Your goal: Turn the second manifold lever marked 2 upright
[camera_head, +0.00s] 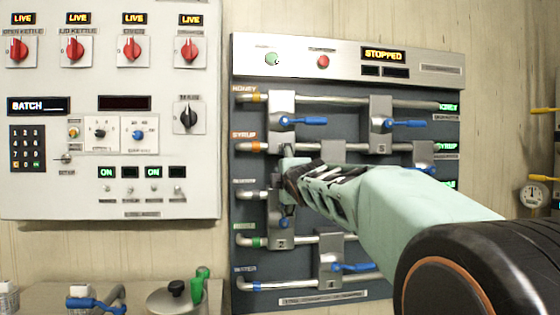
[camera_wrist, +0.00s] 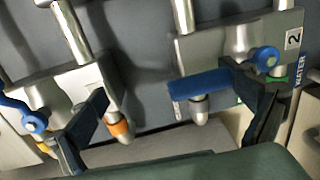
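The second lever, blue (camera_wrist: 200,84), is on a grey valve block (camera_wrist: 225,45) with a "2" plate (camera_wrist: 292,38). In the wrist view its handle runs left from its round blue hub, along the block. In the head view only a blue bit of it (camera_head: 285,223) shows, above the "2" plate (camera_head: 281,244); my gripper hides the rest. My gripper (camera_wrist: 175,125) is open, its dark fingers wide apart. The handle lies between them, close to the right finger; I cannot tell whether they touch. In the head view my gripper (camera_head: 288,172) is in front of the panel's left column.
The first valve's blue lever (camera_head: 303,121) points right, above my gripper. Other blue levers (camera_head: 404,124) and (camera_head: 352,267) stand to the right and below. Pipes cross the panel (camera_head: 345,75). A control board (camera_head: 60,190) hangs at left, and a bench (camera_head: 140,297) stands below it.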

